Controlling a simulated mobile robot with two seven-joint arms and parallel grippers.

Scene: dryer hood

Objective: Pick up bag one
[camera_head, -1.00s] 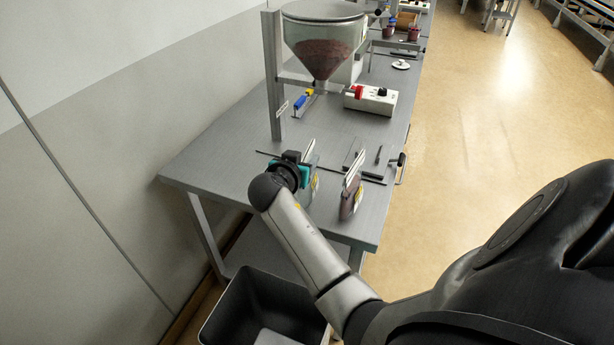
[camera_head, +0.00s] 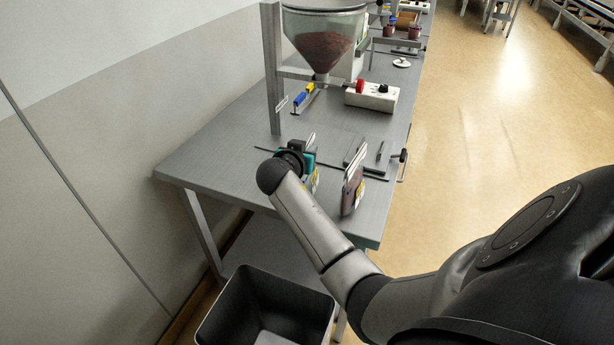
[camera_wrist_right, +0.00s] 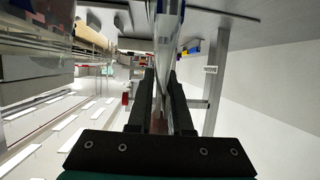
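Two upright pouch-like bags are at the near end of the grey table (camera_head: 228,150). The left bag (camera_head: 315,181) is partly hidden behind my right gripper (camera_head: 308,158); which one is bag one is not readable. In the right wrist view the two black fingers (camera_wrist_right: 164,95) stand close on either side of the bag (camera_wrist_right: 168,32), and they look shut on it. The bag looks held at or just above the tabletop. The right bag (camera_head: 353,188), brownish with a pale top, stands apart on the table. My left gripper is not in view.
A hopper with reddish contents (camera_head: 322,48) hangs from a stand post (camera_head: 271,70) farther back. A white control box (camera_head: 371,97) and a thin dark tool (camera_head: 380,151) lie on the table. A black bin (camera_head: 262,300) stands on the floor below the near edge.

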